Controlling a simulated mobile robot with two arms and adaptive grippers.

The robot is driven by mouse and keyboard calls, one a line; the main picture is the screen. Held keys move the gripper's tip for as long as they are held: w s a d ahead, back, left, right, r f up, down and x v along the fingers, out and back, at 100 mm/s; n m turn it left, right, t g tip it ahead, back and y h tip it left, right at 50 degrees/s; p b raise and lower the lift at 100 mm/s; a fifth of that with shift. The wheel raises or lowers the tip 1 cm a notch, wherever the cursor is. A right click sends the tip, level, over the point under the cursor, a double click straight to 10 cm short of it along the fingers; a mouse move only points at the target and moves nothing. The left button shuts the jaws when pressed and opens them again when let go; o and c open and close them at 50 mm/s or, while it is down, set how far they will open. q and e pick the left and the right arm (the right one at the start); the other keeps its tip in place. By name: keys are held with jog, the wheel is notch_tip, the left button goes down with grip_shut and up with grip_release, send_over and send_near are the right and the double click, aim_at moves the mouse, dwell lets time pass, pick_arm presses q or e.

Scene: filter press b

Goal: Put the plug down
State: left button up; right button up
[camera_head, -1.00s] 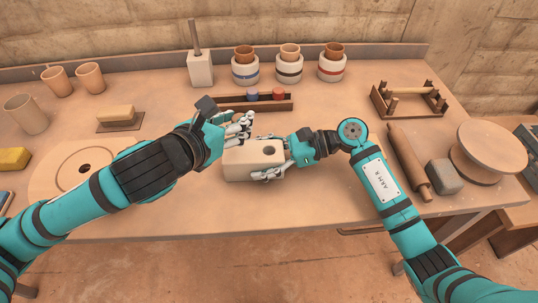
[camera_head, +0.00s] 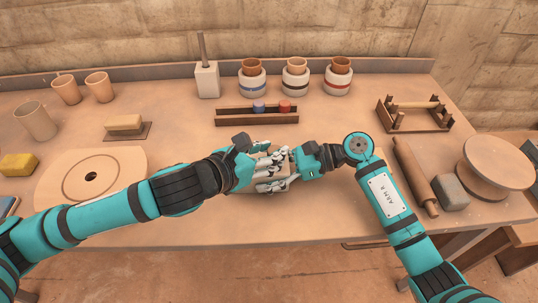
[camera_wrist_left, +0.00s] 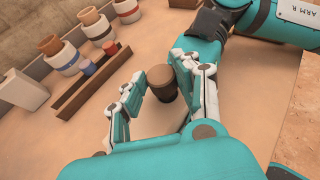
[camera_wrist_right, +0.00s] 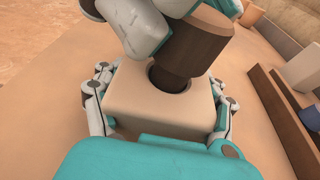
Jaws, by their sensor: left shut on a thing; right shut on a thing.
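The brown plug (camera_wrist_right: 205,42) is held in my left gripper (camera_wrist_left: 160,74), whose fingers sit on either side of it; it also shows in the left wrist view (camera_wrist_left: 161,86). The beige block (camera_wrist_right: 135,98) has a round hole in its top. The plug's narrower end is at this hole, tilted in the right wrist view; I cannot tell how deep it reaches. My right gripper (camera_wrist_right: 158,82) is shut on the block, one finger along each side. In the head view, my left gripper (camera_head: 268,165) covers most of the block and hides the plug.
A wooden rack (camera_head: 230,121) with blue and red pieces stands just behind the block. Three banded jars (camera_head: 295,88) stand at the back. A rolling pin (camera_head: 415,175) and round wheel (camera_head: 495,165) lie right; a round disc (camera_head: 60,185) lies left.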

pick_arm(q)
jog(key=shift+f, duration=0.6)
jog(key=shift+f, duration=0.2)
jog(key=o, duration=1)
jog(key=shift+r, duration=0.25)
jog(key=v, duration=0.7)
jog(key=shift+s+a, duration=0.2)
